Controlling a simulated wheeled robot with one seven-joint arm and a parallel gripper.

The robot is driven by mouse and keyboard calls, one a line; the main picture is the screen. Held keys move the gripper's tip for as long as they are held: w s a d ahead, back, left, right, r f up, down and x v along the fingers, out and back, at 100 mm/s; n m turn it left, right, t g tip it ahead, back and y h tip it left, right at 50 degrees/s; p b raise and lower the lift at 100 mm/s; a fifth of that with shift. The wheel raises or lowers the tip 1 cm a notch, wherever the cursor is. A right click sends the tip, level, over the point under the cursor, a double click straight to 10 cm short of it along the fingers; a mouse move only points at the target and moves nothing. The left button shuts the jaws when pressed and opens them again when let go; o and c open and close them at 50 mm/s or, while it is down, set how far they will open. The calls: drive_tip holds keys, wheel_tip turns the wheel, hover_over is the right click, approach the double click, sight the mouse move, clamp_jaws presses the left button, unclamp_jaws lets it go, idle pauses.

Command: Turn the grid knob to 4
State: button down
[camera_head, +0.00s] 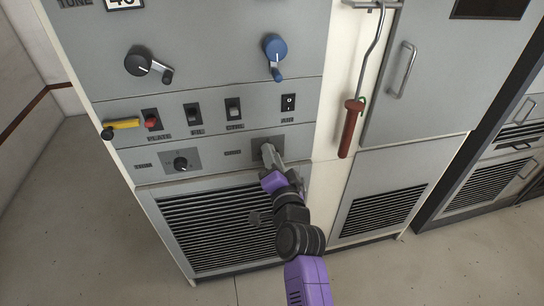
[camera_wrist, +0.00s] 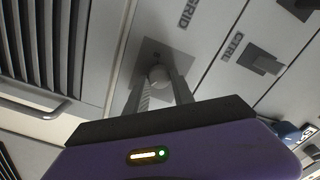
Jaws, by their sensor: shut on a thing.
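In the head view my gripper (camera_head: 269,155) reaches the plate (camera_head: 257,143) on the lower cabinet panel and covers the knob. The knob's pointer and scale numbers cannot be read.
A black TRIM knob (camera_head: 181,163) is to the left on the same panel. Above are several switches (camera_head: 233,110) and a yellow-handled lever (camera_head: 122,124). A blue crank (camera_head: 275,55) and a black crank (camera_head: 140,63) are higher up. A red-handled rod (camera_head: 350,128) hangs at right.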

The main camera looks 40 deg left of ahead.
drive_tip(key=c, duration=1.1)
unclamp_jaws()
drive_tip(key=shift+d, duration=0.1)
drive_tip(key=shift+p+v, duration=0.6)
drive_tip(key=shift+v, duration=3.3)
